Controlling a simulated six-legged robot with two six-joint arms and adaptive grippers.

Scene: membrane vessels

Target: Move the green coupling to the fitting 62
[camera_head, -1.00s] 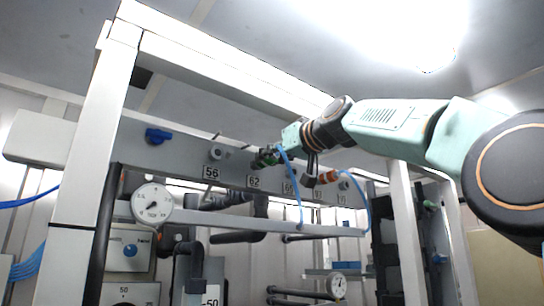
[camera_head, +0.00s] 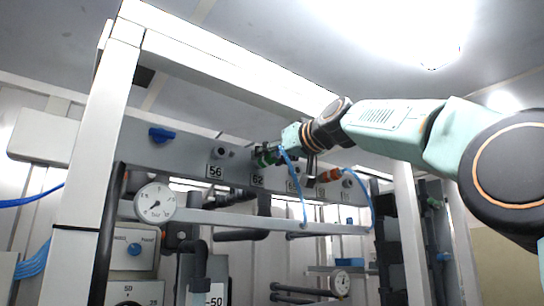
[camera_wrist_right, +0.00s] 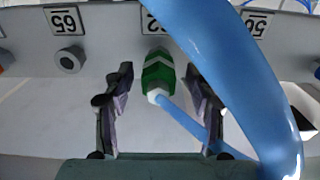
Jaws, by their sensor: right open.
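The green coupling (camera_wrist_right: 158,75) is at the panel under the label 62 (camera_wrist_right: 152,22) in the right wrist view. Its far end meets the panel and hides the fitting; I cannot tell how firmly it is seated. A blue hose (camera_wrist_right: 225,65) runs from its near end and crosses the picture. My right gripper (camera_wrist_right: 160,100) is open, with one finger on each side of the coupling and gaps between. In the head view my right gripper (camera_head: 268,156) is at the panel by label 62 (camera_head: 258,181), covering much of the coupling. My left gripper is not in view.
A bare fitting (camera_wrist_right: 70,60) sits under label 65 (camera_wrist_right: 64,21). Another fitting (camera_head: 222,153) is above label 56 (camera_head: 216,171). An orange coupling (camera_head: 329,175) with a blue hose is farther right. A blue valve handle (camera_head: 161,135) and gauge (camera_head: 155,202) are at left.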

